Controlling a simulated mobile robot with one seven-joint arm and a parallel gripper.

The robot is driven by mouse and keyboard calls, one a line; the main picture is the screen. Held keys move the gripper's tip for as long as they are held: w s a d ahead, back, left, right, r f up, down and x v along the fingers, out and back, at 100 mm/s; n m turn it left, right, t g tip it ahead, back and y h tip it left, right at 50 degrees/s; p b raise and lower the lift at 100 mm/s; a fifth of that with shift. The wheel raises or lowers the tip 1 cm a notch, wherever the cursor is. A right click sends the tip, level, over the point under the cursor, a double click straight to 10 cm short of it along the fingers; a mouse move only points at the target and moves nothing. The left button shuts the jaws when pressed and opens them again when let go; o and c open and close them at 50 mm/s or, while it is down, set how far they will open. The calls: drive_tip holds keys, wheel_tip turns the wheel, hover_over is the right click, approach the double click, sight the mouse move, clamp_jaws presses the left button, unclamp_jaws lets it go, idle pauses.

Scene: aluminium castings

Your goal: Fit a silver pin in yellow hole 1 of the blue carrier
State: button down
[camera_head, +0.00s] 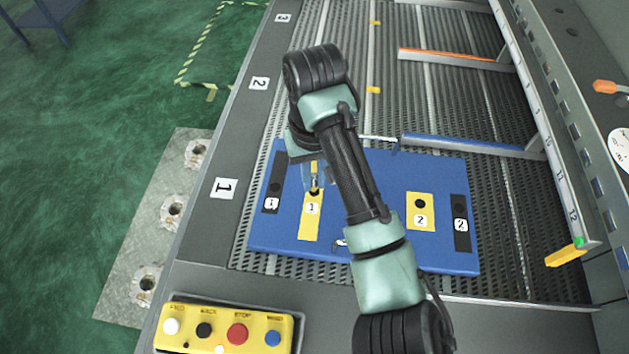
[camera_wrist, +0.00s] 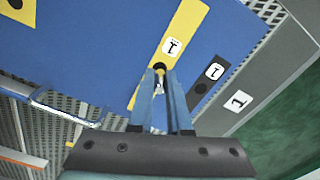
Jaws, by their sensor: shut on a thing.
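The blue carrier (camera_head: 275,235) lies flat on the perforated bed. Its yellow strip 1 (camera_head: 308,230) has a dark hole just above the label, and in the wrist view the strip (camera_wrist: 187,30) runs up from my fingertips. My gripper (camera_head: 314,186) points down over that hole. In the wrist view my gripper (camera_wrist: 161,72) has its blue fingers shut on a small silver pin (camera_wrist: 160,88). The pin's lower end is at or just over yellow hole 1; I cannot tell whether it has entered. The fingers hide part of the pin.
The carrier also has a yellow plate 2 (camera_head: 420,211) and black strips 1 (camera_head: 272,190) and 2 (camera_head: 461,222). A blue rail (camera_head: 465,143) runs behind the carrier. A yellow button box (camera_head: 225,328) stands at the front left.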

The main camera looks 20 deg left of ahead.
sight(315, 176)
drive_tip(key=shift+f, duration=0.65)
drive_tip(key=shift+f, duration=0.1)
drive_tip(key=c, duration=0.9)
unclamp_jaws()
drive_tip(key=shift+o, duration=0.2)
wheel_tip(315, 176, up, 11)
drive_tip(key=shift+p, duration=1.15)
drive_tip(key=shift+r, duration=0.65)
